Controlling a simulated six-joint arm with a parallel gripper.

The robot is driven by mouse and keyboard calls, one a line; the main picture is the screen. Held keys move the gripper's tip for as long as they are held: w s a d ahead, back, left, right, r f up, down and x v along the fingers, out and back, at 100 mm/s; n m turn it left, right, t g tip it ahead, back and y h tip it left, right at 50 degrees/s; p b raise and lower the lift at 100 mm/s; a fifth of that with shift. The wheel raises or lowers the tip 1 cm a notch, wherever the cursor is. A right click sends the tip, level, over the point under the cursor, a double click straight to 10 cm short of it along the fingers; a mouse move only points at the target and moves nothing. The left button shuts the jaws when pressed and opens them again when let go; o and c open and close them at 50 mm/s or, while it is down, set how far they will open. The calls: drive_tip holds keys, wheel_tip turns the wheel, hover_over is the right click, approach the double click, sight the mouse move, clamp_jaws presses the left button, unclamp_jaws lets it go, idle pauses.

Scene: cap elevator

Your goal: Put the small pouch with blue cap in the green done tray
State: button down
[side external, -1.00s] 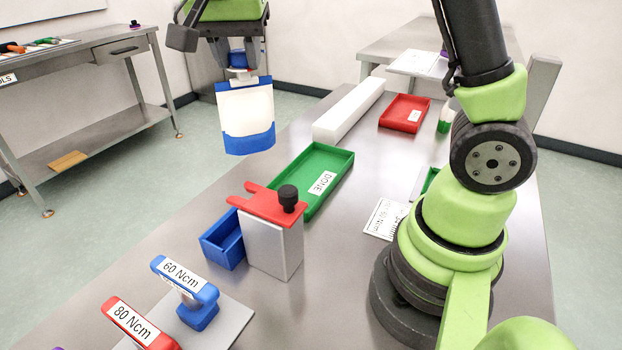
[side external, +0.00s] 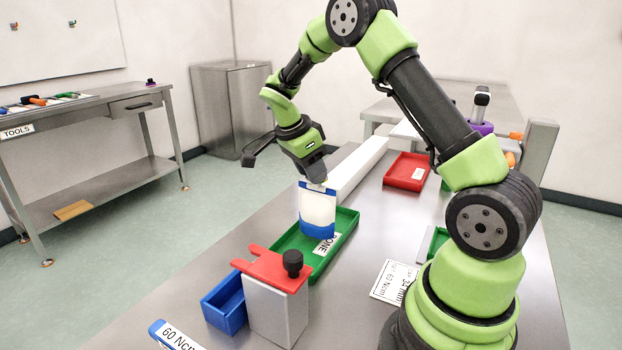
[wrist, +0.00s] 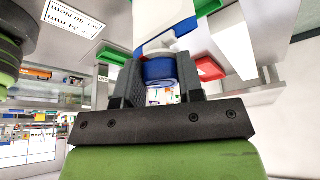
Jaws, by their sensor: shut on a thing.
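The small pouch (side external: 317,209) is white with a blue lower band. In the side view it hangs upright from my gripper (side external: 312,180), over the green done tray (side external: 345,232). Its lower end overlaps the tray in the picture; I cannot tell whether it touches the tray floor. In the wrist view my gripper (wrist: 160,88) is shut on the blue cap (wrist: 160,70), with a dark finger on each side. The pouch body (wrist: 165,22) extends beyond the cap there. The tray's label is partly hidden behind the pouch.
A grey block with a red fork-shaped top (side external: 270,266) and black knob stands in front of the tray, beside a blue bin (side external: 224,304). A long white block (side external: 358,168) lies behind the tray. A red tray (side external: 407,171) is farther back. A printed card (side external: 393,281) lies right.

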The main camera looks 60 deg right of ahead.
drive_tip(key=shift+f, duration=0.9)
drive_tip(key=shift+f, duration=0.15)
drive_tip(key=c, duration=0.7)
unclamp_jaws()
drive_tip(key=shift+c, duration=0.2)
